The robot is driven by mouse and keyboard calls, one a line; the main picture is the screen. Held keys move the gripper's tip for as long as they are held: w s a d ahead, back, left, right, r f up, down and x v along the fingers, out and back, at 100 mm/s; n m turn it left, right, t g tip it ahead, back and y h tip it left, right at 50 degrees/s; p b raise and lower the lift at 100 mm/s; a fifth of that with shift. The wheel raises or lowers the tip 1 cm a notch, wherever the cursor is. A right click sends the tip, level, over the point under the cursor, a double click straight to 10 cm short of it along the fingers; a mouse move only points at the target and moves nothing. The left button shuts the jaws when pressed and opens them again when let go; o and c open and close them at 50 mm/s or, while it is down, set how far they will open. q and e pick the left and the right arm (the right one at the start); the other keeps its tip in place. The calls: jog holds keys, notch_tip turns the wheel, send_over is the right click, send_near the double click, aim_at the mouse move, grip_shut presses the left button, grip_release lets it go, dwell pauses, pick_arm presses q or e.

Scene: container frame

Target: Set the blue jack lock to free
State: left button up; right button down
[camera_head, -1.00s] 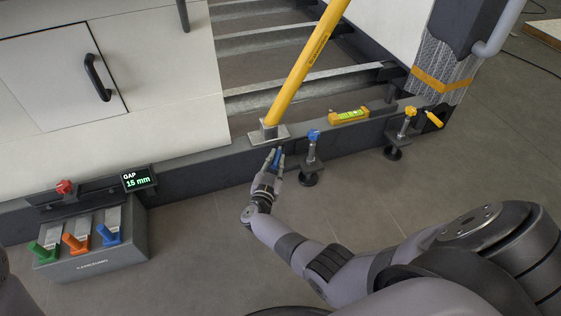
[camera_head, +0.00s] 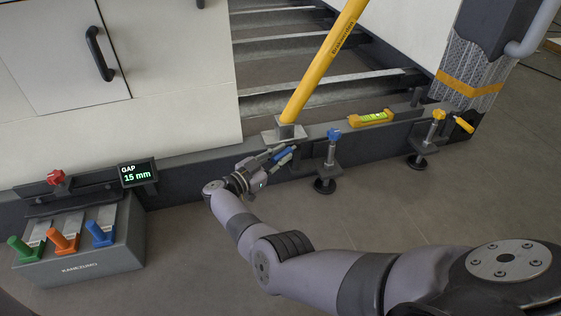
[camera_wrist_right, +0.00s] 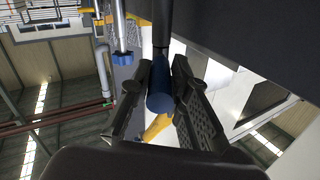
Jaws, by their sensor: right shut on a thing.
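The blue jack stands at the dark frame beam, with a blue knob (camera_head: 333,135) on top and a dark round foot below. A blue lock handle (camera_head: 285,155) sticks out to the left of the jack, close to horizontal. My right gripper (camera_head: 279,154) comes from the left and is shut on this handle. In the right wrist view the blue handle end (camera_wrist_right: 160,97) lies between the two fingers, and the jack's blue knob (camera_wrist_right: 122,58) shows beyond. The handle's joint at the jack is hard to make out. My left gripper is not in view.
A yellow-knobbed jack (camera_head: 438,115) stands farther right and a yellow level (camera_head: 370,117) lies on the beam. A yellow post (camera_head: 322,62) rises behind the gripper. A box with coloured levers (camera_head: 85,265) and a display reading 15 mm (camera_head: 138,172) stand left.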

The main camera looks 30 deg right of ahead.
jog(key=shift+w+r, duration=0.15)
jog(key=shift+r, duration=0.05)
jog(key=c, duration=1.5)
grip_release()
jog(key=shift+d, duration=0.1)
jog(key=shift+f, duration=0.1)
